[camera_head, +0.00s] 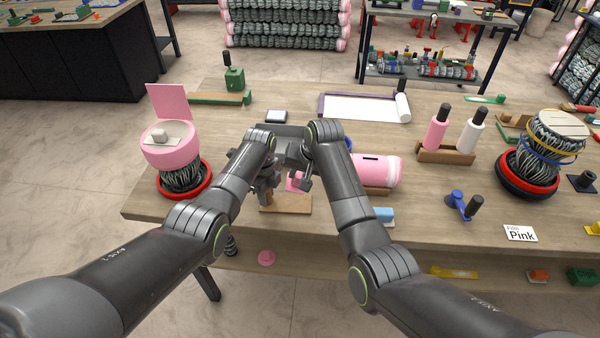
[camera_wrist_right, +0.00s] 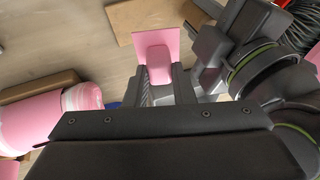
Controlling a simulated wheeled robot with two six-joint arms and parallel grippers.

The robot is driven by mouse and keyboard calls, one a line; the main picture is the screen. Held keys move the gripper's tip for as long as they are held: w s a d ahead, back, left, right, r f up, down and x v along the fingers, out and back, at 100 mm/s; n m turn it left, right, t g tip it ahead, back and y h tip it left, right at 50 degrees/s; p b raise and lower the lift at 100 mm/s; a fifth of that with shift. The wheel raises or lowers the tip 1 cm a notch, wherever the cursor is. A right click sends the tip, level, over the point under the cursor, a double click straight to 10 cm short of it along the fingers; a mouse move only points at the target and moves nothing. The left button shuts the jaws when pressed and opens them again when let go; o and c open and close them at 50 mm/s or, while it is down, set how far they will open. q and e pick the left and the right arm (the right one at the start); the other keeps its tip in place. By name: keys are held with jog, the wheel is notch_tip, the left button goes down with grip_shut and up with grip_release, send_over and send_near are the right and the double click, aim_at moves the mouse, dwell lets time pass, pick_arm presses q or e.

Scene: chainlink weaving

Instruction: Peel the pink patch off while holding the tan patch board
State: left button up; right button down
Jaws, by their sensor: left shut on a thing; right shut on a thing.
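The tan patch board (camera_head: 292,204) lies near the front edge of the table, and part of it shows at the top of the right wrist view (camera_wrist_right: 130,14). My left gripper (camera_head: 265,193) is low at the board's left part, shut on its brown upright block; the contact is partly hidden. The pink patch (camera_head: 293,183) is a flat square with a pink tab (camera_wrist_right: 158,72). My right gripper (camera_wrist_right: 159,86) is shut on this tab. The patch overlaps the board's edge in the right wrist view; I cannot tell whether they touch.
A pink roll (camera_head: 378,171) lies just right of my right forearm. A light blue block (camera_head: 384,215) and a blue tool (camera_head: 462,205) are further right. A pink-topped woven stand (camera_head: 170,153) is at the left.

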pick_arm(q)
jog(key=o, duration=1.1)
notch_tip(320, 180, up, 12)
